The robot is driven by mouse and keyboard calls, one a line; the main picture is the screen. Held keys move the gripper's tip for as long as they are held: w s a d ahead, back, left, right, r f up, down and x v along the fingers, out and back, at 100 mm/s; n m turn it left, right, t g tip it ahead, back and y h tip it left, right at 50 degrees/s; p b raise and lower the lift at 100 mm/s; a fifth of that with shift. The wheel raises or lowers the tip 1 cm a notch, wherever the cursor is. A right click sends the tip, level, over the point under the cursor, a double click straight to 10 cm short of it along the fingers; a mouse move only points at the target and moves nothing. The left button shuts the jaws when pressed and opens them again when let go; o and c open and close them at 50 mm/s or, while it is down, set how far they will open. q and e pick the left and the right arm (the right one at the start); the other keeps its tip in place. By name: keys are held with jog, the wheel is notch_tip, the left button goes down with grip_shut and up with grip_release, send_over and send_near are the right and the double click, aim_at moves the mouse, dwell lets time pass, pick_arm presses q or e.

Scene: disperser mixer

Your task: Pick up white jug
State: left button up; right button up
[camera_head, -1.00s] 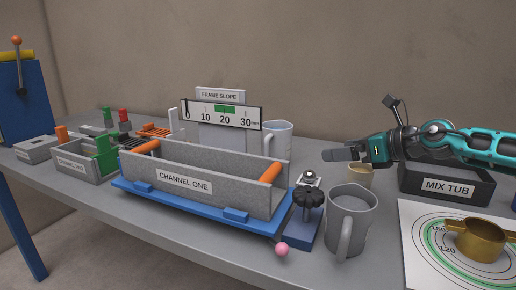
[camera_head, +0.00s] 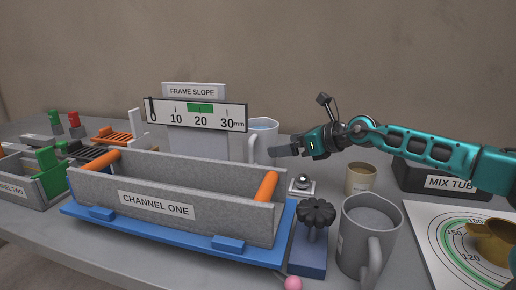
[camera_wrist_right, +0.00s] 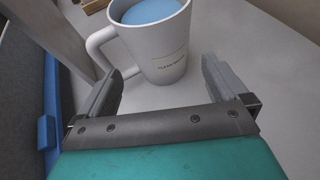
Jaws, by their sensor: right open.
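The white jug (camera_head: 262,130) holds blue liquid and stands upright behind the channel, partly hidden by the scale plate. In the right wrist view the white jug (camera_wrist_right: 160,48) shows a small printed label, with its handle at the left. My right gripper (camera_head: 280,150) is beside the jug in the head view. In the right wrist view my right gripper (camera_wrist_right: 163,78) is open, its two fingers apart and pointing at the jug's lower body. Nothing is held. My left gripper is not in view.
The grey channel-one trough (camera_head: 150,205) on its blue base stands in front of the jug. A grey jug (camera_head: 355,240), a black knob (camera_head: 316,212), a beige cup (camera_head: 361,178) and the mix tub (camera_head: 425,178) stand to the right. The scale plate (camera_head: 195,115) stands left of the jug.

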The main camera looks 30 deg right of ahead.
jog(key=shift+x, duration=3.45)
jog(key=shift+c, duration=0.5)
jog(key=c, duration=0.8)
jog(key=shift+r, duration=0.15)
notch_tip(320, 180, up, 20)
jog(key=p, duration=0.4)
jog(key=shift+p, duration=0.3)
